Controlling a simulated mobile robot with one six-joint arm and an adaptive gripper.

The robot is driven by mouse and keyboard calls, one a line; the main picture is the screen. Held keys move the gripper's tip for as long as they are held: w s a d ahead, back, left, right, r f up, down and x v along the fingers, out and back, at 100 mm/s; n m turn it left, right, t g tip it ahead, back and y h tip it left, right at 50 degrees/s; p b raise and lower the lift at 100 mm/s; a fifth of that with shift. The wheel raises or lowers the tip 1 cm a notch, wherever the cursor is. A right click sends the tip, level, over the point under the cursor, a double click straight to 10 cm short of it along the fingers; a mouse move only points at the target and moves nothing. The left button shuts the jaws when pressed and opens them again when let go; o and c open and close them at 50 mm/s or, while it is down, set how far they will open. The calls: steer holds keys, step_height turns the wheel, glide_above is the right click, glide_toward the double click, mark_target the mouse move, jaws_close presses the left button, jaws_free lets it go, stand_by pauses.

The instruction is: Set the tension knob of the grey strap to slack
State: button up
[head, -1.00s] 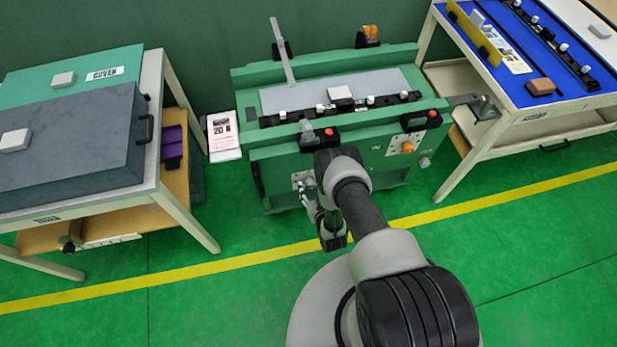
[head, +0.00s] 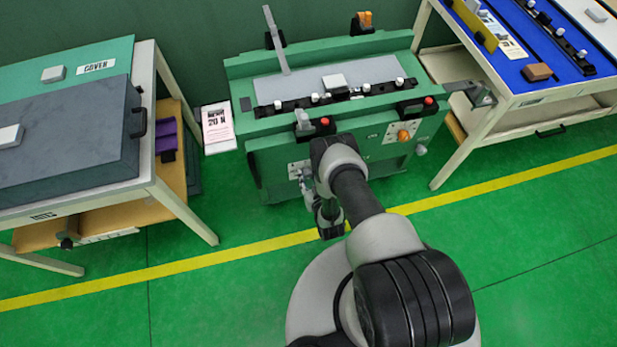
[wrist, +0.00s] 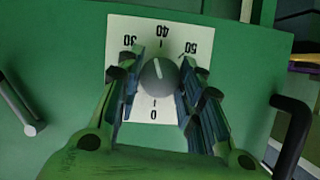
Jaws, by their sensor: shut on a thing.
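In the wrist view, a round grey knob (wrist: 158,82) sits on a white dial plate (wrist: 146,27) on a green panel. The dial reads 30, 40, 50 and 0, upside down in this view. The knob's white mark points close to 40, slightly toward 30. My gripper (wrist: 160,62) has one finger on each side of the knob and is shut on it. In the head view, my arm largely hides this knob. A long grey bar (head: 276,40), seemingly the grey strap, stands raised at the back left of the green bench (head: 350,52).
An orange knob (head: 403,135) sits on the bench front, to the right. A black handle (wrist: 291,133) stands right of the dial and a grey rod (wrist: 20,108) left. Tables flank the bench: one with a dark slab (head: 75,140), one blue-topped (head: 510,75).

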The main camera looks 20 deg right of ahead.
steer(key=shift+c, duration=0.5)
steer(key=shift+a+h, duration=0.1)
steer(key=shift+h, duration=0.2)
steer(key=n+h, duration=0.2)
steer(key=n, duration=0.1)
steer(key=shift+w+a, duration=0.1)
steer(key=shift+a, duration=0.05)
steer(key=n+h, duration=0.2)
steer(key=n, duration=0.2)
steer(key=shift+t+h, duration=0.3)
steer(key=shift+t, duration=0.1)
steer(key=shift+n, duration=0.4)
steer(key=o, duration=1.1)
steer(key=shift+c, duration=0.2)
